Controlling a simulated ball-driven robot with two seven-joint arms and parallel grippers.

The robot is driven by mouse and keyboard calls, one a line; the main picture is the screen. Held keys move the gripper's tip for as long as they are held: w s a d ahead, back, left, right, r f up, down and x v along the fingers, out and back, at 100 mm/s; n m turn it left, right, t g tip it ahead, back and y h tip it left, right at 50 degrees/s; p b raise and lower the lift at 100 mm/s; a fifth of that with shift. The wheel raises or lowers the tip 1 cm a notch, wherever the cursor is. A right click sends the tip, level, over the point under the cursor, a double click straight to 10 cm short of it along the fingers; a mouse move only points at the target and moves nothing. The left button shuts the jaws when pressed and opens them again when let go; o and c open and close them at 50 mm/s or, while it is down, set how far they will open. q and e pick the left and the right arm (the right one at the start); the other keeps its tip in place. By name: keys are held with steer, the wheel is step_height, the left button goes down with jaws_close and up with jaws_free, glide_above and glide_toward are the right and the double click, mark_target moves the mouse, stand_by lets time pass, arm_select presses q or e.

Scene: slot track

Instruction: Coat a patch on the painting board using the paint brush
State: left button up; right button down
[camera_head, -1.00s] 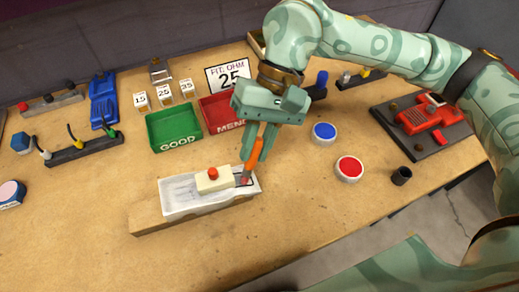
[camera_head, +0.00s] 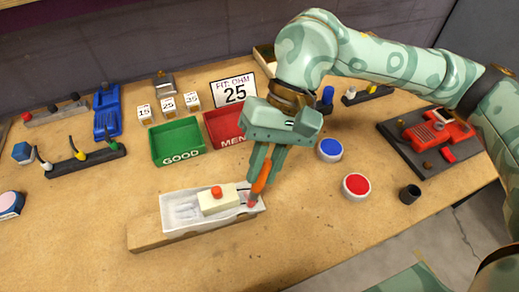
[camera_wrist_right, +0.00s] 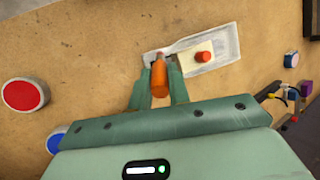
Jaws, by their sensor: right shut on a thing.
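My right gripper (camera_head: 264,178) is shut on the orange-handled paint brush (camera_head: 262,177) above the right end of the white tray-like board (camera_head: 182,208). The brush slants, and its reddish tip is down at the dark-outlined patch (camera_head: 244,192) there. I cannot tell whether the tip touches. A cream block (camera_head: 218,201) with a red knob (camera_head: 216,191) sits on the board, left of the brush. In the right wrist view the brush handle (camera_wrist_right: 160,80) stands between the fingers (camera_wrist_right: 158,88), with the board (camera_wrist_right: 212,40) beyond; the handle hides part of the patch. My left gripper is not in view.
Green (camera_head: 178,141) and red (camera_head: 222,128) bins stand behind. A wooden plank (camera_head: 145,236) lies under the board. The front table is clear.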

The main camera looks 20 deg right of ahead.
steer(key=shift+s, duration=0.35)
